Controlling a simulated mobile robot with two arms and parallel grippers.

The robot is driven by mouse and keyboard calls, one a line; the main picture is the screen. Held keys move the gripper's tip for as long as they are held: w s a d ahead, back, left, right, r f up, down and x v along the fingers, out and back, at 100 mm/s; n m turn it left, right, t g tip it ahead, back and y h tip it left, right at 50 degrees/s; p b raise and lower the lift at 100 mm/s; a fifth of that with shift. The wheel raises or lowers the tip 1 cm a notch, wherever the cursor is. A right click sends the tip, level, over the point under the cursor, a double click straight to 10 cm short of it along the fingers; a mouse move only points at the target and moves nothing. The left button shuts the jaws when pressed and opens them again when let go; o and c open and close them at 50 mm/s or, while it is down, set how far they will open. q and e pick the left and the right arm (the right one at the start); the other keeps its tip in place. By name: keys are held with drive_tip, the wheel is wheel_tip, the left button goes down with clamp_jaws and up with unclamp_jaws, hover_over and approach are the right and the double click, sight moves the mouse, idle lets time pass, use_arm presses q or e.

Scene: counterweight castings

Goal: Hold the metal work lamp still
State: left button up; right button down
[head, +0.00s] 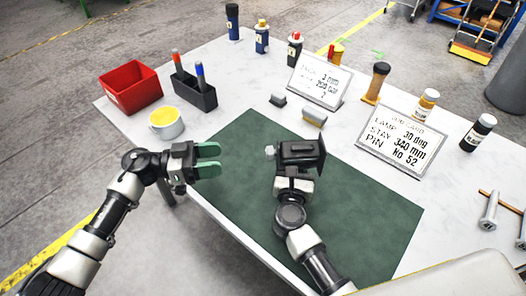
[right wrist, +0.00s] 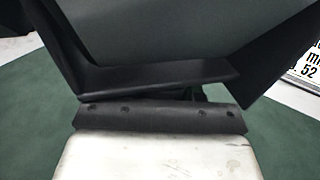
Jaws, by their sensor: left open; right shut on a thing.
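The work lamp (head: 302,152) is a dark, boxy head with a flared plate on its right and a small pale knob on its left. It is above the green mat in the head view. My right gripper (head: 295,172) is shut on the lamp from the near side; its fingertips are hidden. In the right wrist view the dark lamp (right wrist: 170,35) fills the upper part, close to the gripper. My left gripper (head: 208,160) is open and empty, its green fingers pointing right, over the mat's left edge and apart from the lamp.
The green mat (head: 370,225) is otherwise clear. A job card (head: 405,140) and another card (head: 315,82) stand behind it. A red bin (head: 130,88), a yellow-lined cup (head: 166,123) and a marker holder (head: 195,92) are at left.

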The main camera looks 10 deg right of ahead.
sight(272, 153)
use_arm(q)
drive_tip(key=d, duration=1.2)
drive_tip(key=shift+s, duration=0.45)
drive_tip(key=c, duration=0.9)
